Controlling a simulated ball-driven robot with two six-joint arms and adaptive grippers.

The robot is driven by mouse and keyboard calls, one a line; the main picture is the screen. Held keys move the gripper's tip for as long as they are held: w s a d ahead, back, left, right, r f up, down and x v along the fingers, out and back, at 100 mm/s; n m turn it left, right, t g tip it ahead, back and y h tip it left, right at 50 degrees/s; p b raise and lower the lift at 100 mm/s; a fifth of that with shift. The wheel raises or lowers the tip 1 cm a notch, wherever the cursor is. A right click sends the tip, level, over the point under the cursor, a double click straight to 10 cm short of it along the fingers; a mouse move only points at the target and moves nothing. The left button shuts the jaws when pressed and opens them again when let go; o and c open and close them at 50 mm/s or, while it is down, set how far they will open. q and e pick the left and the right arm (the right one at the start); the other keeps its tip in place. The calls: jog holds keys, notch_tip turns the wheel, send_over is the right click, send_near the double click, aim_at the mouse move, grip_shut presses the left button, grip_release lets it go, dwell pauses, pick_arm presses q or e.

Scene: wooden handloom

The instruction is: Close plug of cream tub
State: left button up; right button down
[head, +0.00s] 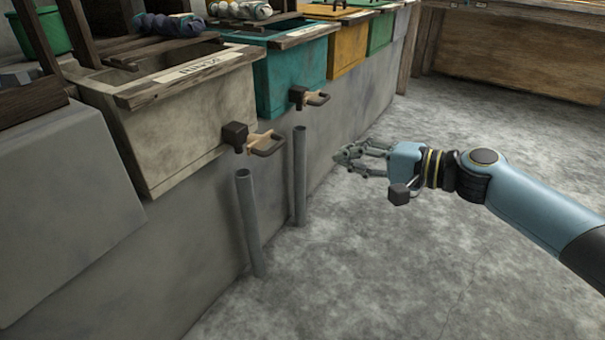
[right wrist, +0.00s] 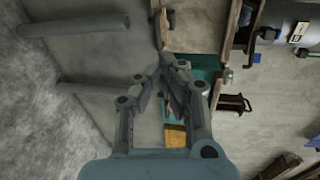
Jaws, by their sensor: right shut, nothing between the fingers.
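The cream tub (head: 180,125) stands at the left on a grey ledge in the head view. Its plug (head: 265,143), a dark block with a wooden stem and dark loop handle, sticks out from the low right of its front, above a grey pipe. My right gripper (head: 345,155) is to the right of the plug, apart from it, over the open floor. It is shut and empty. My left gripper is not in view.
A teal tub (head: 290,75) with a similar plug (head: 308,97) stands beyond the cream one, then yellow and green tubs. Two upright grey pipes (head: 248,222) stand below the plugs. The concrete floor (head: 400,260) at the right is clear.

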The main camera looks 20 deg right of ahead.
jog(key=b, duration=0.4)
send_near(277, 146)
jog(key=x, duration=0.6)
jog(key=shift+f, duration=0.15)
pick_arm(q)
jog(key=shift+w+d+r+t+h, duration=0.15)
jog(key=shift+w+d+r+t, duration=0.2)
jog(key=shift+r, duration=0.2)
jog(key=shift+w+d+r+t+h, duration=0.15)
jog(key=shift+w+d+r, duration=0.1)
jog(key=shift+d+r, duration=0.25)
pick_arm(e)
jog(key=shift+w+a, duration=0.35)
jog(key=shift+w, duration=0.1)
jog(key=shift+w, duration=0.1)
